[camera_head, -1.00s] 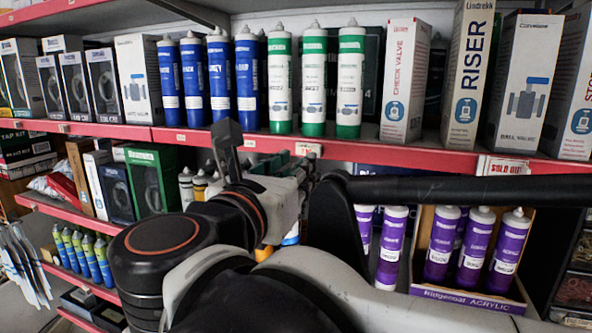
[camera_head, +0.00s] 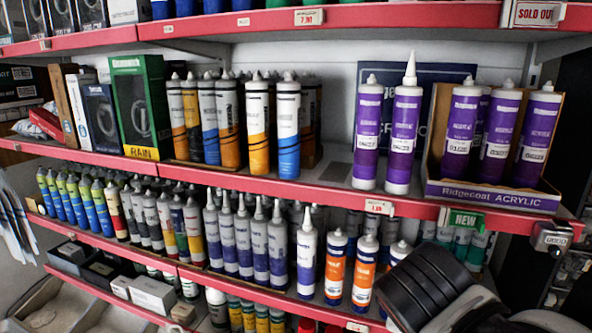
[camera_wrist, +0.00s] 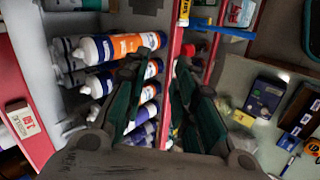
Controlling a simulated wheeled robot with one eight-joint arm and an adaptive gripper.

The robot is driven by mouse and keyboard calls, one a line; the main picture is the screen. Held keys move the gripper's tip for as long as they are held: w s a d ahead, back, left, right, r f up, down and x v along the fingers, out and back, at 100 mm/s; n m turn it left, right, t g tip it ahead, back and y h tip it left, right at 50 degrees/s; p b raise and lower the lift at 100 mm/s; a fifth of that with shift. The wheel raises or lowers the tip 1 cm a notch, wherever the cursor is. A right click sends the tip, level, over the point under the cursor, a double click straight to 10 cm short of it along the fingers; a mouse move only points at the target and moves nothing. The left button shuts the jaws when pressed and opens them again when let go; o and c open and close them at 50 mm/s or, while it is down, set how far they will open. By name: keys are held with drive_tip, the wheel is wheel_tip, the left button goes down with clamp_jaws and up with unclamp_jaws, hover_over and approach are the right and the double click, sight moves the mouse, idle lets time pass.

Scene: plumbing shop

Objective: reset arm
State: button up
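My gripper (camera_wrist: 164,64) shows in the wrist view with its two dark green and black fingers apart. No object shows between them; the red shelf edge (camera_wrist: 175,38) lies behind the gap. White and orange tubes (camera_wrist: 124,46) lie left of the fingers in that view, partly covered by the left finger. I cannot tell whether it touches them. In the head view, only a black and pale part of my arm shows at the bottom right; the gripper itself is out of that picture.
Red-edged shelves hold purple tubes (camera_head: 404,138), a Ridgecoat box (camera_head: 490,194), orange and white tubes (camera_head: 336,268) and a green box (camera_head: 142,108). A metal device (camera_head: 552,238) sits at the middle shelf's right end. The wrist view shows small boxes (camera_wrist: 264,97) at right.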

drive_tip(key=s+f+m+y+b, duration=0.1)
drive_tip(key=s+f+m+b, duration=0.1)
drive_tip(key=f+m+b, duration=0.3)
drive_tip(key=s+d+f+m+y+b, duration=0.1)
drive_tip(key=f+m+b, duration=0.4)
drive_tip(key=f, duration=0.8)
drive_tip(key=shift+s+d+f+m+y, duration=0.2)
drive_tip(key=shift+s+m+y, duration=0.55)
drive_tip(key=shift+m, duration=0.25)
drive_tip(key=shift+w, duration=0.1)
idle(0.9)
